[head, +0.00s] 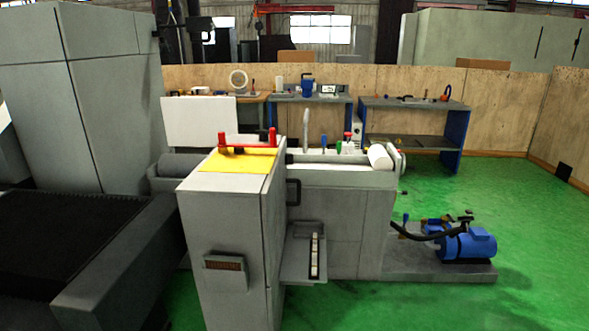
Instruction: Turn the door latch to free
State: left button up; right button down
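A grey cabinet (222,215) stands in the middle of the head view, with a narrow side face turned to the right. A black handle (293,192) sticks out near the upper part of that side. A small dark plate in a frame (226,263) is on the front face. I cannot tell which fitting is the door latch, or its turn position. A yellow sheet (238,160) with a red bar handle (247,140) lies on the cabinet's top. Neither of my grippers is in view.
A grey tray (303,268) juts out right of the cabinet. A blue motor pump (467,244) sits on a low base to the right. A large grey enclosure (85,95) stands at the left. Workbenches (410,103) line the back wall. Green floor is clear at right.

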aim_at(289, 157)
jog(key=i+l+u, duration=0.4)
jog(key=i+l, duration=0.75)
jog(key=i, duration=0.15)
